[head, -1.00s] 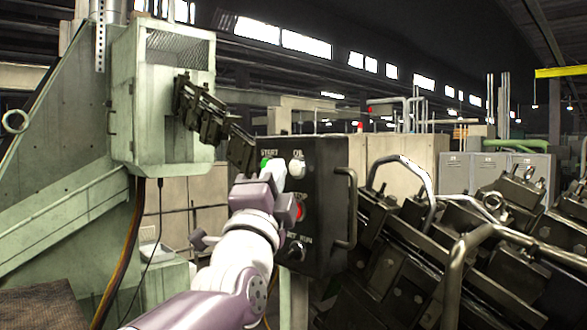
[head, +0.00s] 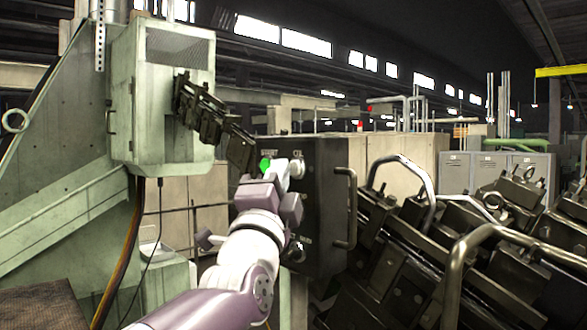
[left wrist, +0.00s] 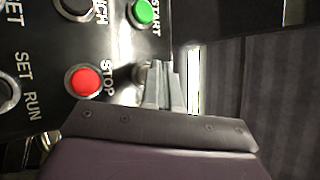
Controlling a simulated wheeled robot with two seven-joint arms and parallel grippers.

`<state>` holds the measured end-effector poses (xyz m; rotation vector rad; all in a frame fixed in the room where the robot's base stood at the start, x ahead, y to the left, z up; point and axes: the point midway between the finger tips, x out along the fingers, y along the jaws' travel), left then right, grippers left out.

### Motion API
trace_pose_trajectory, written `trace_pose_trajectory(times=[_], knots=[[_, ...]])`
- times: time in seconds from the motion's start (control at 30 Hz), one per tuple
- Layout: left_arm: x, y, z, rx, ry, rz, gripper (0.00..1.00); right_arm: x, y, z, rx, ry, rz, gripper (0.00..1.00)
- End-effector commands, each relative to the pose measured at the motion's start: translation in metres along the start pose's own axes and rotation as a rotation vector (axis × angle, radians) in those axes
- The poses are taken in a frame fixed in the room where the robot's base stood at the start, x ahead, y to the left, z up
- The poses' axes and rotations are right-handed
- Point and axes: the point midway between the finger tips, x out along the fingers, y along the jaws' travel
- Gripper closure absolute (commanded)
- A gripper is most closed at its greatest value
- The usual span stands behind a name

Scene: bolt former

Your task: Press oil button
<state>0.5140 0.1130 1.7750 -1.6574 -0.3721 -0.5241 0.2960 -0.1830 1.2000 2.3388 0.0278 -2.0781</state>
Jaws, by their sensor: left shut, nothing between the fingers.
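The black control box (head: 322,200) stands in the middle of the head view. Its white button (head: 297,168) sits under a label that seems to read OIL, right of the green START button (head: 265,165). My left gripper (head: 281,168) is shut and empty, its fingertips just left of the white button; I cannot tell whether they touch it. In the left wrist view the shut fingers (left wrist: 163,85) point at the panel, beside the red STOP button (left wrist: 84,81) and below the green START button (left wrist: 143,13). My right gripper is not in view.
A looped handle (head: 346,208) stands out from the box's right side. Dark machine tooling with bent metal bars (head: 470,240) fills the right. A green machine housing (head: 160,95) with a dark bracket (head: 210,115) stands at the left.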

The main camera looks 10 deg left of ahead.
Motion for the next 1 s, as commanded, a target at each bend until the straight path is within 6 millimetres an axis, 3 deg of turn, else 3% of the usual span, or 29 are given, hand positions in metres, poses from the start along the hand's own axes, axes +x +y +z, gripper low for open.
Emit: trace_pose_trajectory(times=[1.0], knots=[[0.0072, 0.0053, -0.005, 0.0, 0.0, 0.001, 1.0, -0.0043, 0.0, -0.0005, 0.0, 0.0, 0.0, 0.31]])
